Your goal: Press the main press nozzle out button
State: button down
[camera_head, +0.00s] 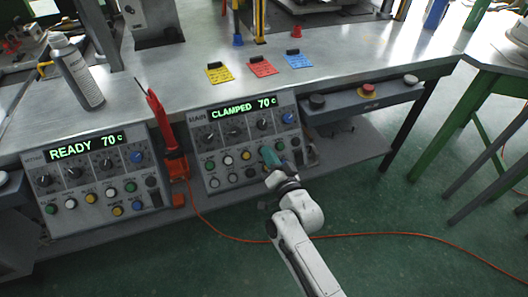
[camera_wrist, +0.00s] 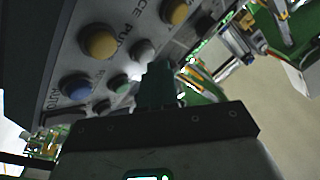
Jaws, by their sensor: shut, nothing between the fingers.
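The main press panel (camera_head: 222,140) stands at the middle of the bench front, with a green display (camera_head: 237,107) reading CLAMPED 70 c. It carries knobs above and small coloured buttons below. My gripper (camera_head: 269,156) is shut and empty at the right part of this panel's lower half, its tip over or very near the buttons. In the wrist view its shut fingers (camera_wrist: 160,80) point at a panel with a yellow button (camera_wrist: 100,42), a white button (camera_wrist: 143,50) and a blue button (camera_wrist: 75,87). I cannot read which is nozzle out, nor tell if the tip touches anything.
A second panel (camera_head: 80,185) reading READY 70 c stands to the left. A red tool (camera_head: 175,165) with an orange cable hangs between the panels. A box with a red emergency button (camera_head: 368,89) is at the right. A spray bottle (camera_head: 76,72) stands on the bench.

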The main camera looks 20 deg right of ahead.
jog(key=shift+w+f+b, duration=0.25)
jog(key=shift+w+b, duration=0.05)
jog(key=shift+b, duration=0.1)
dwell(0.7)
dwell(0.3)
jog(key=shift+s+r+p, duration=0.55)
jog(key=shift+s+p, duration=0.1)
jog(key=shift+p, duration=0.1)
jog(key=s+r+p, duration=0.3)
jog(key=p, duration=0.1)
jog(key=shift+s+r, duration=0.1)
jog(key=shift+s, duration=0.3)
dwell(0.5)
